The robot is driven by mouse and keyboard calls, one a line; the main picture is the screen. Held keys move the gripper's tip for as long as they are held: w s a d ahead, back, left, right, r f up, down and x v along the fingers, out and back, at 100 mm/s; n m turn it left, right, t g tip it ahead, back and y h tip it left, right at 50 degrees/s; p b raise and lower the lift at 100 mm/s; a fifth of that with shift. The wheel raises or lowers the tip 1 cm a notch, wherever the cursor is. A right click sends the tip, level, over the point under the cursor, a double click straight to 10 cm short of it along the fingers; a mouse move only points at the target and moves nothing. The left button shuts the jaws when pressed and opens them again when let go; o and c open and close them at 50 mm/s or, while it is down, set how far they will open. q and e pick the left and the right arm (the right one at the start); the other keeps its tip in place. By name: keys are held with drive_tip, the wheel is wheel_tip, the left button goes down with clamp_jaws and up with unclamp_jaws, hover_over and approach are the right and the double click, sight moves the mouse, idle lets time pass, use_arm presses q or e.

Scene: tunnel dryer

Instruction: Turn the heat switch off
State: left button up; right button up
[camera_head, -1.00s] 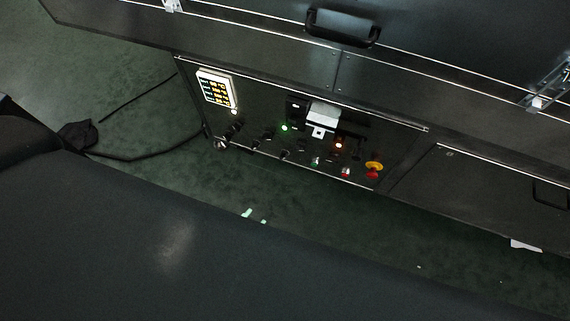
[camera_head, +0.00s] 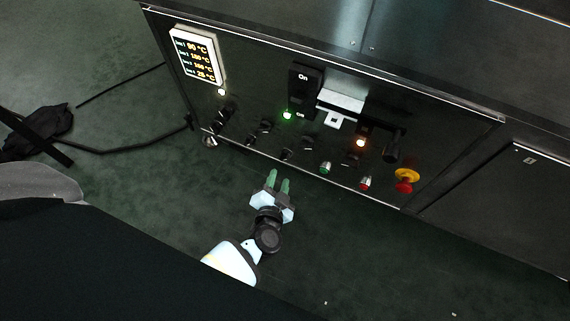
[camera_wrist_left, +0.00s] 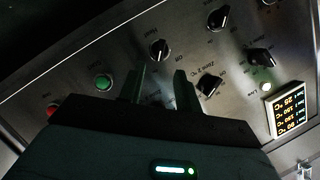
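The heat switch is a small black rotary knob in the lower row of the dark control panel, left of the green button, in the head view (camera_head: 287,154). In the left wrist view the knob (camera_wrist_left: 160,48), with an "Off" label beside it, is just beyond the fingers. Its pointer setting is hard to read. My left gripper (camera_head: 278,182) is in front of and below the panel, fingers pointing at it, apart and empty; it shows in the left wrist view too (camera_wrist_left: 160,88). It does not touch the knob. My right gripper is not in view.
Nearby are a green button (camera_head: 325,168), a red button (camera_head: 365,183), a yellow-red emergency stop (camera_head: 407,181) and other knobs (camera_wrist_left: 208,86). A lit temperature display (camera_head: 195,56) and a large On/Off switch (camera_head: 305,90) sit higher. Open floor lies before the panel.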

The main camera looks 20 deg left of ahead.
sight(284, 159)
use_arm(q)
drive_tip(key=shift+w, duration=0.1)
drive_tip(key=b+x, duration=0.5)
drive_tip(key=x, duration=0.1)
drive_tip(key=shift+f, duration=0.1)
drive_tip(key=shift+b+x, duration=0.8)
drive_tip(key=c, duration=0.7)
drive_tip(key=shift+a, duration=0.1)
clamp_jaws()
